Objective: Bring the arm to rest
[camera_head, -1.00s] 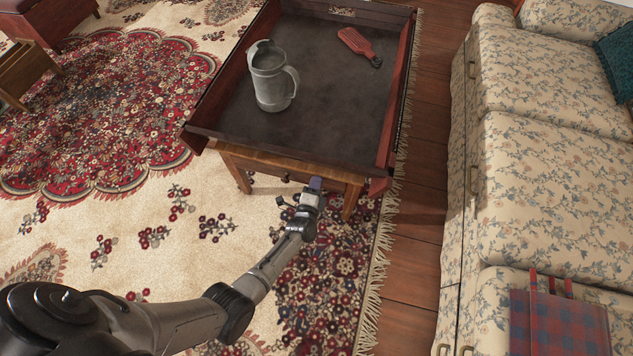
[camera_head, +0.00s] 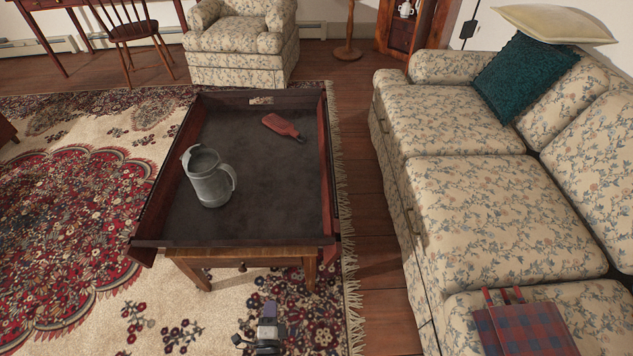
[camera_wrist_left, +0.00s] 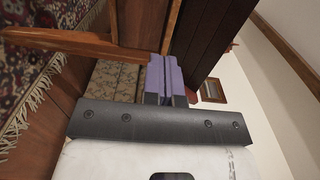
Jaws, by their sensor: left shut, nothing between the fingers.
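My left gripper (camera_head: 267,318) shows at the bottom of the head view, in front of the low wooden table and below its top. In the left wrist view its purple fingers (camera_wrist_left: 164,78) are together with nothing between them. Most of the left arm is out of the head view. My right gripper is not in view.
A tray-topped table (camera_head: 262,228) holds a pewter pitcher (camera_head: 209,178) and a red paddle-like object (camera_head: 281,126). A floral sofa (camera_head: 450,185) stands on the right, with a plaid cloth (camera_head: 527,330) on it. Open patterned rug (camera_head: 70,230) lies left of the table.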

